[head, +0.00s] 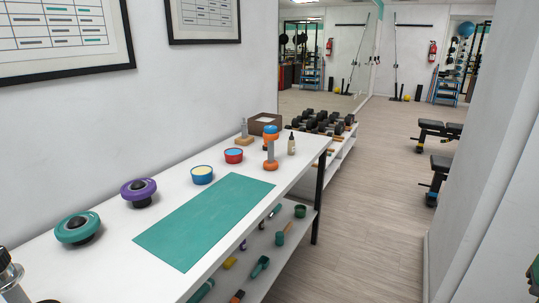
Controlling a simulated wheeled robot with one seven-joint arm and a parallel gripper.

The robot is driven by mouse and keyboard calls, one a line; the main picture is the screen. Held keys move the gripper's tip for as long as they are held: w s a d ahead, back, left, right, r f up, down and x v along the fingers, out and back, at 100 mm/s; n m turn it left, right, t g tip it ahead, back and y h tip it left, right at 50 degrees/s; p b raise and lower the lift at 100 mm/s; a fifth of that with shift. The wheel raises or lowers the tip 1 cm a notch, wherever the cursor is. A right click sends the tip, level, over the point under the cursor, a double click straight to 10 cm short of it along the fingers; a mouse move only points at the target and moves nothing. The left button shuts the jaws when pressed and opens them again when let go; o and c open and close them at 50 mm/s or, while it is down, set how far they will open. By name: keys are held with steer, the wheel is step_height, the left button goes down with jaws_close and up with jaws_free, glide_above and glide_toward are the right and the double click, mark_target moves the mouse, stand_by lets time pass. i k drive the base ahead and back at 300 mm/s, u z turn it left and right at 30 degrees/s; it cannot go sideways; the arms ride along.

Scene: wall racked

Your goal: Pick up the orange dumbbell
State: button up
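An orange dumbbell (271,164) stands upright on the white table (106,235), near its far right edge. Its lower end is orange and its handle is grey. Its upper end shows orange with blue on top; I cannot tell whether the blue is part of it. No gripper can be made out in the head view. A grey and black metallic shape (11,277) is cut off at the lower left corner, and I cannot tell what it is.
A green mat (205,218) lies in front. Teal (78,228) and purple (139,192) round items stand left. Open floor (370,220) lies right of the table.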

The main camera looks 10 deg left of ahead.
mark_target(271, 164)
steer(key=u, duration=0.05)
steer(key=i, duration=1)
steer(key=z, duration=0.05)
